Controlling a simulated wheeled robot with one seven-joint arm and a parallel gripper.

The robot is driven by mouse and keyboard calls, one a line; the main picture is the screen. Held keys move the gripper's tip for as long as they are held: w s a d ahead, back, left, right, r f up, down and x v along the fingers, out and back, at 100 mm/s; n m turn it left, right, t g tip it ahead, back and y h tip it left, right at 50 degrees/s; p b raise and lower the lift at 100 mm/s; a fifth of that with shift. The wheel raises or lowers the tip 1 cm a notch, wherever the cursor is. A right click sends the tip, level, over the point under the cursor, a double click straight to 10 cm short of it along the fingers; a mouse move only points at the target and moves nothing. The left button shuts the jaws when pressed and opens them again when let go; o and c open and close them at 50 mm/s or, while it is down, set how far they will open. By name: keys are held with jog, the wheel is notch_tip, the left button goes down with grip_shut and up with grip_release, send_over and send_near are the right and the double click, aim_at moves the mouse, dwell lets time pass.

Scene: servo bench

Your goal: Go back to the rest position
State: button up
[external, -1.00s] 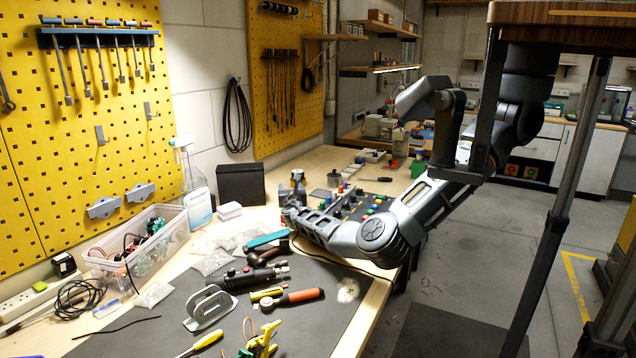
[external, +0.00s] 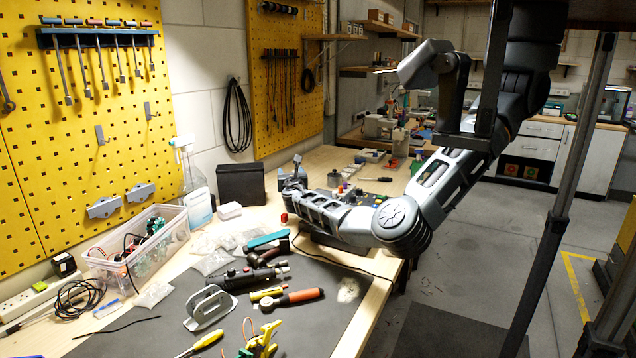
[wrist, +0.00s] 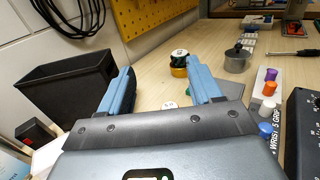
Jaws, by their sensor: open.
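My gripper (external: 291,176) is over the bench, at the end of my arm, which reaches in from the right in the external view. Nothing is held. A small round item with a yellow and black body (wrist: 179,62) stands on the bench beyond the fingers. Part of the control panel with coloured knobs is hidden behind my arm in the external view.
A black bin (external: 241,184) stands by the wall, left of my gripper. A panel with coloured knobs (wrist: 268,103) lies to the right. A clear tub (external: 140,245), a grey mat (external: 330,285) and several tools lie nearer. A dark post (external: 560,190) stands at the right.

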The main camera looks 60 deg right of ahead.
jog(key=shift+r, duration=0.1)
dwell(0.4)
